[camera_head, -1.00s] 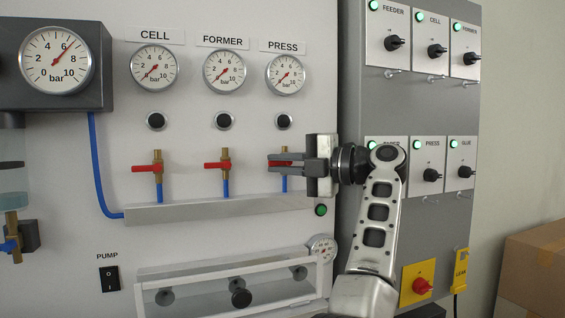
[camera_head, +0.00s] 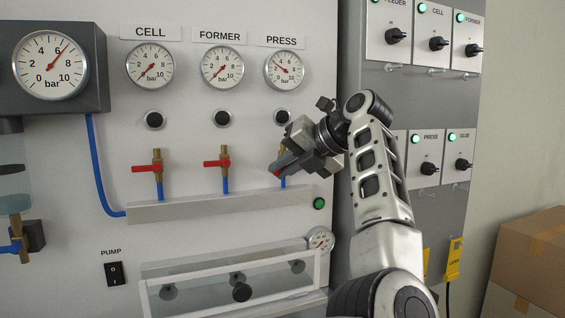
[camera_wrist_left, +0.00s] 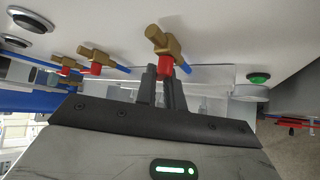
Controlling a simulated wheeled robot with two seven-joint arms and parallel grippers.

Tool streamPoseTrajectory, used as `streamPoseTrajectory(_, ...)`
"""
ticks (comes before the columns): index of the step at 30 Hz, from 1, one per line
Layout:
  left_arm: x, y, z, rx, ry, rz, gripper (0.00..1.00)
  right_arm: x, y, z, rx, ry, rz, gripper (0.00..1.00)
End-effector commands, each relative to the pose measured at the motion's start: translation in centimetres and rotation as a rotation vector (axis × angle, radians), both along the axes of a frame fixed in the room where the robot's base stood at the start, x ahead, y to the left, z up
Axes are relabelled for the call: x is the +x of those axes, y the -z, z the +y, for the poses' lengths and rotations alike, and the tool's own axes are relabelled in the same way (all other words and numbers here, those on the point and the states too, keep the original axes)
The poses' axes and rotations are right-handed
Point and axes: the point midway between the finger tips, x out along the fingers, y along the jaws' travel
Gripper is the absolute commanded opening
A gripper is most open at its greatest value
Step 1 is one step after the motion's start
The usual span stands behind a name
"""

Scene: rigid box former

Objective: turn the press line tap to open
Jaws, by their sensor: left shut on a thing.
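The press tap shows a brass body (camera_head: 283,152) on a blue hose under the PRESS gauge (camera_head: 284,70). Its red handle (camera_head: 277,173) is mostly hidden by my left gripper (camera_head: 284,168), which is shut on it and tilted down to the left. In the left wrist view the red handle (camera_wrist_left: 166,65) sits between the fingertips, below the brass body (camera_wrist_left: 165,40). The PRESS gauge needle points up-left, near 2 to 3. My right gripper is not in view.
The CELL tap (camera_head: 157,169) and FORMER tap (camera_head: 225,164) stand to the left with red handles sideways. A grey ledge (camera_head: 200,207) runs below. A switch cabinet (camera_head: 415,100) stands right, behind my arm. A pump switch (camera_head: 115,273) is at lower left.

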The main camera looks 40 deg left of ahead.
Motion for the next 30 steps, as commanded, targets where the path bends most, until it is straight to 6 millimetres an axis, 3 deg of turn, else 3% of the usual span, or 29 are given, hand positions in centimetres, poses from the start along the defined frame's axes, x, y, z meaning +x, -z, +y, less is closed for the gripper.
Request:
streamPoseTrajectory(18, 0.7, 0.5, -0.4, -0.246, 0.002, -0.482, 0.00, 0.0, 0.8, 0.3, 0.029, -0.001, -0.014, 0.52)
streamPoseTrajectory(30, 1.0, 0.3, -0.5, -0.317, 0.003, -0.620, 0.00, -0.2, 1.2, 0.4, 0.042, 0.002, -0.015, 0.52)
